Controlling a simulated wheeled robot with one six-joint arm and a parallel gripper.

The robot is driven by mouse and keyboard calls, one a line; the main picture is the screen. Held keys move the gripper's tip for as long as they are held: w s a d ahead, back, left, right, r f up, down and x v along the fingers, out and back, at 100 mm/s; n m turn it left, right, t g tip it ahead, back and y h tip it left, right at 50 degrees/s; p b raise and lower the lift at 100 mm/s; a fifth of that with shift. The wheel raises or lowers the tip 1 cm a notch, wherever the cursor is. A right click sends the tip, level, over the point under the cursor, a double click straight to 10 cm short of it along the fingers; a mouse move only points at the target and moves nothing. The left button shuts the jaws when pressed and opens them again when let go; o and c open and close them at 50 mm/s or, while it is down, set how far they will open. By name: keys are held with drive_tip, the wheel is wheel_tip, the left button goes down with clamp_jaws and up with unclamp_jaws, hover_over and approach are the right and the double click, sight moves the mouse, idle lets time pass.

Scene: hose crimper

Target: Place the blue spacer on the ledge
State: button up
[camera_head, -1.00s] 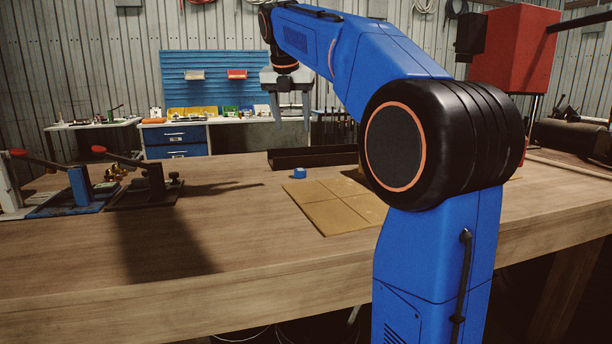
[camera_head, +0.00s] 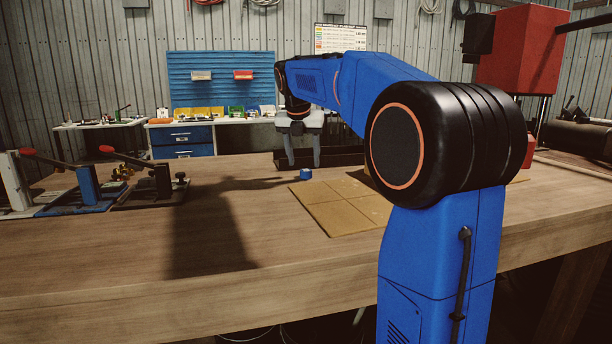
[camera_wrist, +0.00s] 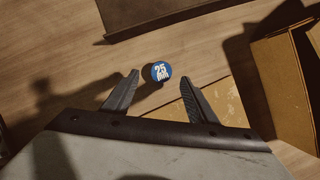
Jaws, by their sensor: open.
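The blue spacer (camera_head: 306,174) is a small round piece on the wooden bench, beside the far left corner of a tan panelled mat. In the wrist view the spacer (camera_wrist: 161,71) shows a white "25" label on top, just ahead of and between the fingertips. My gripper (camera_head: 304,162) is open and empty, pointing down above and slightly behind the spacer in the head view. The open fingers (camera_wrist: 159,82) also show in the wrist view, with the spacer apart from both. I cannot tell for sure which surface is the ledge.
The tan mat (camera_head: 335,206) lies right of the spacer. A dark low-walled tray (camera_head: 343,156) lies behind it. Lever clamps (camera_head: 90,185) stand at the left. A brown box-like structure (camera_wrist: 285,85) is at the wrist view's right. The front left bench (camera_head: 120,265) is clear.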

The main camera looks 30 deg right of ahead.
sight(306, 170)
drive_tip(key=x, duration=0.4)
drive_tip(key=shift+d, duration=0.15)
drive_tip(key=shift+r, duration=0.1)
clamp_jaws()
wheel_tip(306, 170, up, 10)
idle(0.4)
